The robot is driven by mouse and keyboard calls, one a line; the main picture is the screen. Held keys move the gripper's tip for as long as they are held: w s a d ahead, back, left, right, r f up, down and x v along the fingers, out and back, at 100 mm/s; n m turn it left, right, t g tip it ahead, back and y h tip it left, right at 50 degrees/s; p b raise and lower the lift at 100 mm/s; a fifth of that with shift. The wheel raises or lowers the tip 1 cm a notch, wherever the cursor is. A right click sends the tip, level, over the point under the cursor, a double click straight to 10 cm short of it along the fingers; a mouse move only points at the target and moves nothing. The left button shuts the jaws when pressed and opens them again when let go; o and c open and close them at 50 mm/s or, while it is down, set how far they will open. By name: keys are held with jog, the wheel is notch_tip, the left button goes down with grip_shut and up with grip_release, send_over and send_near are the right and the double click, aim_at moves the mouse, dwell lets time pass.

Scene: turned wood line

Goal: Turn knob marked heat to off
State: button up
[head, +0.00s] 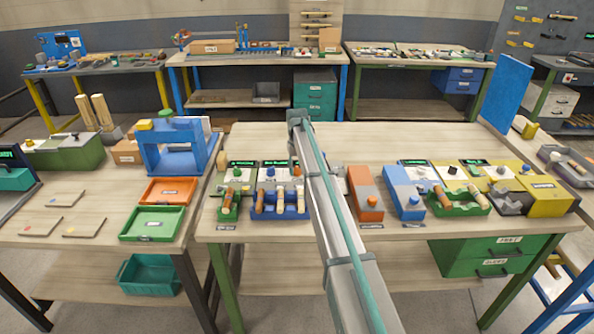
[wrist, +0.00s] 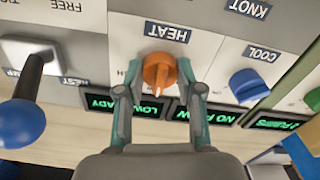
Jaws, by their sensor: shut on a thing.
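The orange heat knob (wrist: 158,70) sits on a white panel beside the HEAT label (wrist: 167,32) in the wrist view. My gripper (wrist: 158,78) has one finger on each side of the knob and is shut on it. A pale mark shows on the knob's end toward the lit displays. The green-lit display (wrist: 150,107) beside the knob reads LOW. In the head view my arm reaches over the middle bench to the panels, and I cannot make out the fingers there.
A blue knob (wrist: 248,85) marked COOL is to the right in the wrist view. A dark lever with a blue ball (wrist: 20,122) stands out at the left. In the head view, the bench (head: 270,228) holds trays of turned wood in front of the panels.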

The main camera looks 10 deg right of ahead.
aim_at(297, 168)
jog(key=n, duration=0.6)
jog(key=shift+b, duration=0.35)
jog(key=n, duration=0.5)
jog(key=shift+n, duration=0.3)
jog(key=o, duration=1.1)
jog(key=shift+o, duration=0.2)
notch_tip(297, 168, up, 12)
